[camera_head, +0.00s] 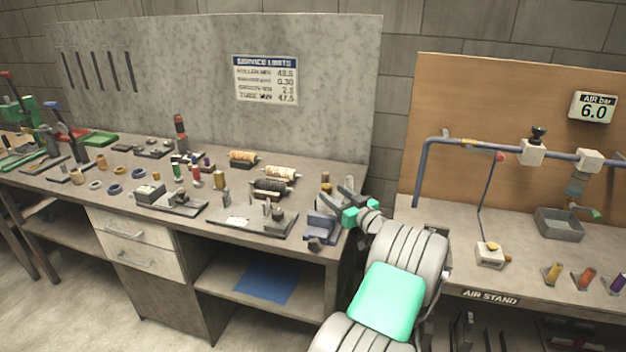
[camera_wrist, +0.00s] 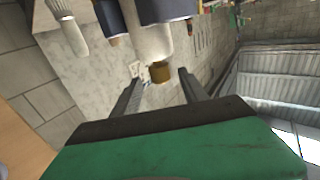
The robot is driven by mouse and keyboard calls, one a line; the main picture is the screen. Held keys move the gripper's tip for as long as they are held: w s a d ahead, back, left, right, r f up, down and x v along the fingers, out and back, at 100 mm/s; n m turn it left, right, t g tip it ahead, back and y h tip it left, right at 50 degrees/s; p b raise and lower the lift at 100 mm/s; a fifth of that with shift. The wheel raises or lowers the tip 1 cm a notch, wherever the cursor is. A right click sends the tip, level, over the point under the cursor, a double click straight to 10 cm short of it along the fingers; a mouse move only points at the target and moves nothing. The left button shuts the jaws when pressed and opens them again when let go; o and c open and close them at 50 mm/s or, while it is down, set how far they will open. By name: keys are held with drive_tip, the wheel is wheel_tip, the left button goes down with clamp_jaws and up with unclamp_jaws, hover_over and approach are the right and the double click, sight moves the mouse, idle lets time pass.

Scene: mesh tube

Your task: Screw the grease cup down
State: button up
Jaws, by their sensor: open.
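A small brass-coloured cup, which I take for the grease cup, shows in the wrist view (camera_wrist: 160,73) at the end of a pale cylindrical post (camera_wrist: 150,42). It is likely the small brown-gold piece (camera_head: 326,178) by my gripper in the head view. My gripper (camera_head: 338,192) is green with grey fingers, at the right end of the long bench. In the wrist view my gripper (camera_wrist: 161,80) is open, with one finger on each side of the cup's line. Gaps show on both sides. I cannot tell whether the fingertips reach as far as the cup.
A blue-grey vise-like block (camera_head: 322,229) stands at the bench's right edge, close to my gripper. A fixture plate (camera_head: 240,221) and several rollers (camera_head: 272,188) lie to its left. The air stand (camera_head: 490,297) is to the right, beyond my arm.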

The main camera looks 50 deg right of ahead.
drive_tip(key=p+x, duration=0.2)
drive_tip(key=x, duration=0.5)
drive_tip(key=shift+w, duration=0.15)
drive_tip(key=shift+c, duration=0.3)
clamp_jaws()
